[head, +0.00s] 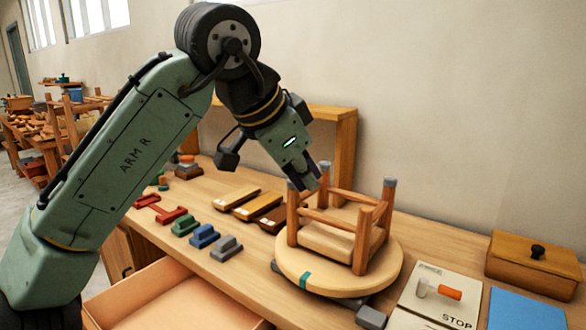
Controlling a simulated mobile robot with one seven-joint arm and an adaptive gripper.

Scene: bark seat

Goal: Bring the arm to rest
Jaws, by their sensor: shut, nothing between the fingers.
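My gripper (311,181) hangs from my raised green arm in the head view. It is shut and nothing shows between its fingers. It is near the top of an upside-down wooden stool (325,240), by its far left legs. I cannot tell whether the fingertips touch a leg. The stool's legs point up and have grey tips. It sits on a round wooden turntable (296,264) with a green mark on its rim.
Left of the turntable lie coloured blocks (203,236), wooden boards (237,197) and red pieces (171,215). At right are a STOP panel (413,298), a lidded wooden box (532,265) and a blue sheet (522,309). An open drawer (170,301) juts out in front. A wooden shelf (345,150) stands behind.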

